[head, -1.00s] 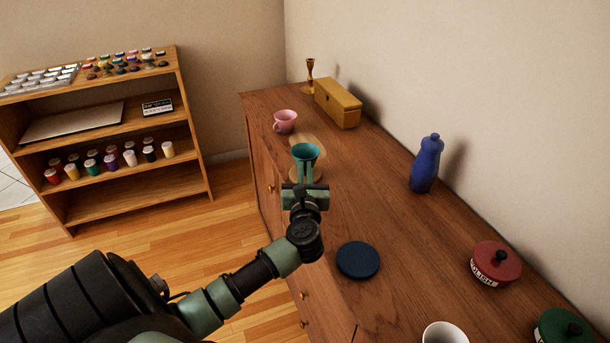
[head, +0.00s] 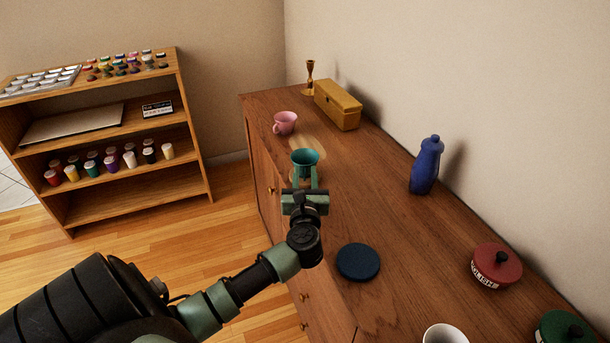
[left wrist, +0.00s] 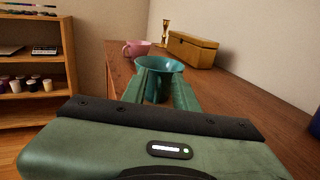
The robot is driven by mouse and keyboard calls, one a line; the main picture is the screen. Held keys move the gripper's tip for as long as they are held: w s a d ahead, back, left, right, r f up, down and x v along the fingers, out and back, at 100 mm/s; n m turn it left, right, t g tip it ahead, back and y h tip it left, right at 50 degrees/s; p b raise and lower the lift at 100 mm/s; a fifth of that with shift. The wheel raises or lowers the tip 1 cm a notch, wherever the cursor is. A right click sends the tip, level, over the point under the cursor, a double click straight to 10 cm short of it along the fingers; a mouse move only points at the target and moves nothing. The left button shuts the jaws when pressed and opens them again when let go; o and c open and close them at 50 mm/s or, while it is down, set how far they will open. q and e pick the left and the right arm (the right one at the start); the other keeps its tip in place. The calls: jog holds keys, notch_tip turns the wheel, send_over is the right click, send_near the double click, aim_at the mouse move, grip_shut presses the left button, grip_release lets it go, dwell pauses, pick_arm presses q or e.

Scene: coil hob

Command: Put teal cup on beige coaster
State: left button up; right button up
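The teal cup (head: 304,161) is upright, with a wide rim and narrower lower body, near the left edge of the wooden cabinet top. My left gripper (head: 304,181) has a finger on each side of its lower body and looks shut on it. The left wrist view shows the cup (left wrist: 160,66) between the fingertips. The beige coaster (head: 319,178) is directly below or behind the cup, mostly hidden by cup and fingers. I cannot tell whether the cup's base touches it. My right gripper is not in view.
On the cabinet top (head: 385,215), a pink cup (head: 286,122), yellow box (head: 338,105) and candlestick (head: 310,77) stand beyond the teal cup. A dark blue disc (head: 358,262) lies nearer. A blue bottle (head: 425,165) and red lidded pot (head: 497,266) stand right.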

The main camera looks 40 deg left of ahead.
pick_arm(q)
jog(key=b+v, duration=0.1)
jog(key=v, duration=1.1)
